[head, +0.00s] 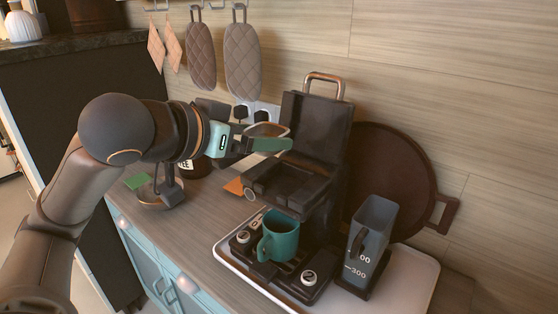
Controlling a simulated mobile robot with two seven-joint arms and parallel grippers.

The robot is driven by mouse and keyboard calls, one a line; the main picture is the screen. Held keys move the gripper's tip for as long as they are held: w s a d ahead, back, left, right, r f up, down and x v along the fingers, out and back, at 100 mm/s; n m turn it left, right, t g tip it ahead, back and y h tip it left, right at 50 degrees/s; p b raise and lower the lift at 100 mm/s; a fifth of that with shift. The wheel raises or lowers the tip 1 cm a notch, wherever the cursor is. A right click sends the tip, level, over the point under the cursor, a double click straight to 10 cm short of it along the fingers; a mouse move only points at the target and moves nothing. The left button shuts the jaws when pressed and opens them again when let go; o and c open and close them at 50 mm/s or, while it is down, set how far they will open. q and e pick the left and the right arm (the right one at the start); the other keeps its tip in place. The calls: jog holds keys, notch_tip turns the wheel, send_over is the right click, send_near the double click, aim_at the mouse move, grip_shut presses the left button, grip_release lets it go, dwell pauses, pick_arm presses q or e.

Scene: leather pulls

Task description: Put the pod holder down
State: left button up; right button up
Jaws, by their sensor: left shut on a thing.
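My left gripper (270,143) reaches in from the left and is shut on the pod holder (267,129), a small piece with a pale, rounded rim. It holds the pod holder in the air, in front of the open lid and above the left side of the machine's pod bay. The gripper's finger hides part of it. The black coffee machine (322,120) stands with its lid raised and its dark pod bay (288,185) exposed. A teal mug (280,240) stands on the machine's base below the bay. My right gripper is not in view.
A white tray (412,285) carries the machine and a grey measuring jug (372,228). A round dark board (392,170) leans on the wall behind. A small bowl (157,198) sits at the counter's left, and oven mitts (242,62) hang above. Bare counter (205,210) lies left of the tray.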

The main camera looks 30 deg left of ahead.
pick_arm(q)
jog(key=shift+w+f+p, duration=0.15)
jog(key=shift+w+p, duration=0.2)
jog(key=shift+w, duration=0.4)
jog(key=w+f, duration=0.1)
jog(key=w+f+b, duration=0.1)
jog(key=w+f, duration=0.2)
jog(key=f, duration=0.1)
jog(key=shift+w+a+f, duration=0.2)
jog(key=shift+w+f, duration=0.05)
jog(key=f, duration=0.1)
jog(key=f+b, duration=0.1)
jog(key=f, duration=0.1)
jog(key=shift+w+f, duration=0.1)
jog(key=shift+w, duration=0.3)
jog(key=shift+f, duration=0.35)
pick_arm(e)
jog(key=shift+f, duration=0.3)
pick_arm(q)
jog(key=shift+f+b, duration=0.4)
jog(key=shift+f, duration=0.3)
jog(key=o, duration=1.1)
jog(key=shift+s+f, duration=0.1)
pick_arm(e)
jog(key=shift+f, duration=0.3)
